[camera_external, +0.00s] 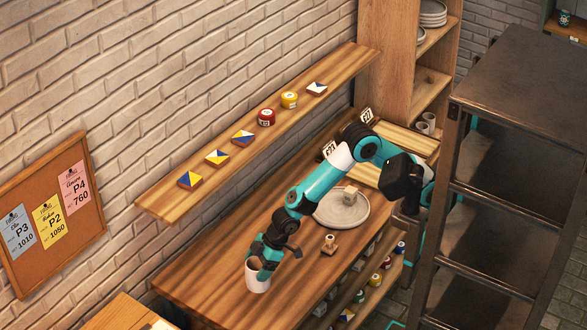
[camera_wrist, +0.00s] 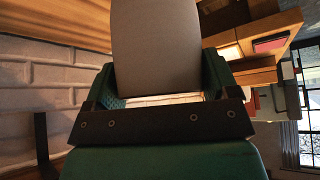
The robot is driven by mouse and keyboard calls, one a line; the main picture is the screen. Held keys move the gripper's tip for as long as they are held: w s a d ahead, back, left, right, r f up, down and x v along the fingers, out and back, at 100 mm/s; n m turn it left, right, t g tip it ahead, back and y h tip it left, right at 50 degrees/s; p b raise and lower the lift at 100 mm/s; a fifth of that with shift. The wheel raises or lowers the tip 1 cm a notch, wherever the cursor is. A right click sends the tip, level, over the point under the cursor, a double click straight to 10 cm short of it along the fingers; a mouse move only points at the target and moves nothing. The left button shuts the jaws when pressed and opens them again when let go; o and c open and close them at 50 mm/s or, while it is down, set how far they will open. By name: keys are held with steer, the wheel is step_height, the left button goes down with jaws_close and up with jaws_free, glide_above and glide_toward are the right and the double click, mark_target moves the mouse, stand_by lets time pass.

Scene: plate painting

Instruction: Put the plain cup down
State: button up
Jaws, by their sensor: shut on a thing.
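A plain white cup (camera_external: 257,279) is at the near end of the wooden table (camera_external: 200,276). My gripper (camera_external: 264,262) is shut on the cup, with its fingers at the cup's upper part. In the wrist view the cup (camera_wrist: 156,50) fills the upper middle as a plain grey-brown surface between the two teal fingers of my gripper (camera_wrist: 160,85). The cup looks about upright in the external view. I cannot tell whether its base touches the table.
A round grey plate (camera_external: 327,217) with a small block on it and a small stamp-like wooden piece (camera_external: 329,245) are farther along the table. A wall shelf (camera_external: 165,207) with paint pots and patterned tiles runs above. A dark metal rack (camera_external: 500,180) stands at right.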

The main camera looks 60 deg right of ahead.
step_height(320, 180, down, 8)
steer(key=shift+r+p, duration=0.25)
steer(key=shift+p, duration=0.1)
steer(key=shift+f, duration=0.15)
steer(key=o, duration=1)
steer(key=shift+c, duration=0.2)
steer(key=shift+d+r, duration=0.1)
steer(key=shift+r, duration=0.3)
steer(key=b+v, duration=0.1)
steer(key=v, duration=1)
steer(key=shift+r+b, duration=0.2)
steer(key=shift+b, duration=0.2)
steer(key=shift+s, duration=0.1)
